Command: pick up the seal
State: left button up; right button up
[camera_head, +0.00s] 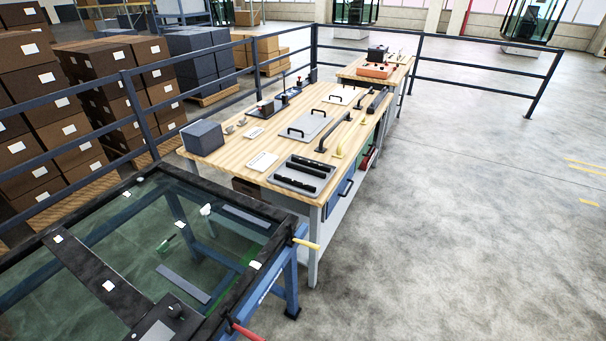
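No thing can be told for certain as the seal. A glass pane (130,235) with a black border (262,262) lies on the blue trolley (291,285) in front of the bench. Neither of my grippers is in view.
A grey box (203,137) stands at the bench's left corner. Flat plates with handles, such as one grey plate (308,124), lie farther back. A blue railing (470,88) runs behind. Brown cartons (30,110) are stacked at left. The floor (450,220) at right is clear.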

aim_at(306, 169)
jog(key=i+l+u, duration=0.2)
jog(key=u, duration=0.2)
jog(key=i+l+u, duration=0.25)
jog(key=u, duration=0.15)
jog(key=i+l+u, duration=0.15)
jog(key=l+u, duration=0.2)
